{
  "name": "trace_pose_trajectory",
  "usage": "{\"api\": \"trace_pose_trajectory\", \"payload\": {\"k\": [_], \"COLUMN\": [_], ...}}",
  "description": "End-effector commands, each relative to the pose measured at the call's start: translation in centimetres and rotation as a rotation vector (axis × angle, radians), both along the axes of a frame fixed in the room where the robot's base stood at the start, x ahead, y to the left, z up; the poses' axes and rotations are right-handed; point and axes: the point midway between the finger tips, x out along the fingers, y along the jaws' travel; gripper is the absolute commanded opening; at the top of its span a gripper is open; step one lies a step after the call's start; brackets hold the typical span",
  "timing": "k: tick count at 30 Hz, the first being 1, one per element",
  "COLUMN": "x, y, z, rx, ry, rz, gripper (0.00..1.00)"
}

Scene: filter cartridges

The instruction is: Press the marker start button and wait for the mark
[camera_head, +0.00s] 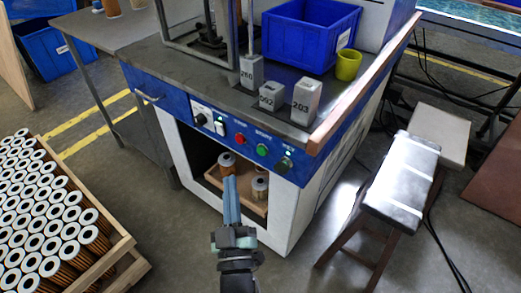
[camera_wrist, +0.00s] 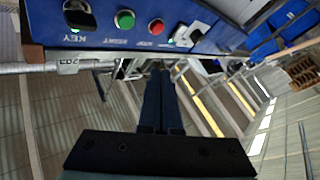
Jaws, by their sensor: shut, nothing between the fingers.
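The green start button (camera_head: 262,150) is on the blue front panel (camera_head: 218,118) of the marker bench, between the red stop button (camera_head: 240,138) and the key switch (camera_head: 285,163). In the wrist view the green button (camera_wrist: 124,19) is at the upper left, beside the red button (camera_wrist: 156,26) and the key switch (camera_wrist: 79,15). My gripper (camera_head: 230,180) is shut and empty, in front of the bench and low in the head view. In the wrist view its fingertips (camera_wrist: 160,73) appear apart from the green button.
An open bay below the panel holds a wooden tray (camera_head: 240,197) with two cartridges. Grey blocks (camera_head: 303,100), a blue bin (camera_head: 310,35) and a yellow cup (camera_head: 348,64) stand on the bench. A crate of cartridges (camera_head: 125,243) is at left; a stool (camera_head: 375,225) is at right.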

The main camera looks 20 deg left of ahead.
Motion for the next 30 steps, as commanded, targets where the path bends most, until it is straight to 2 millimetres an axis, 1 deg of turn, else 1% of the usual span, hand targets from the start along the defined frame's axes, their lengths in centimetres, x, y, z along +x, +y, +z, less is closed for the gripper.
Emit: {"api": "trace_pose_trajectory", "payload": {"k": [1,6,12,15,21,30], "x": [0.7,3.1,5.4,6.2,6.9,6.9], "y": [-0.2,-1.1,-2.0,-2.3,-2.5,-2.5], "z": [0.2,0.2,0.0,0.0,0.0,0.0], "rx": [-0.002,-0.001,-0.001,-0.002,0.000,0.000], "ry": [-0.002,-0.001,-0.001,0.000,0.001,0.001], "rz": [-0.001,-0.002,-0.003,-0.002,0.000,0.000], "gripper": [0.00,0.00,0.00,0.00,0.00,0.00]}}
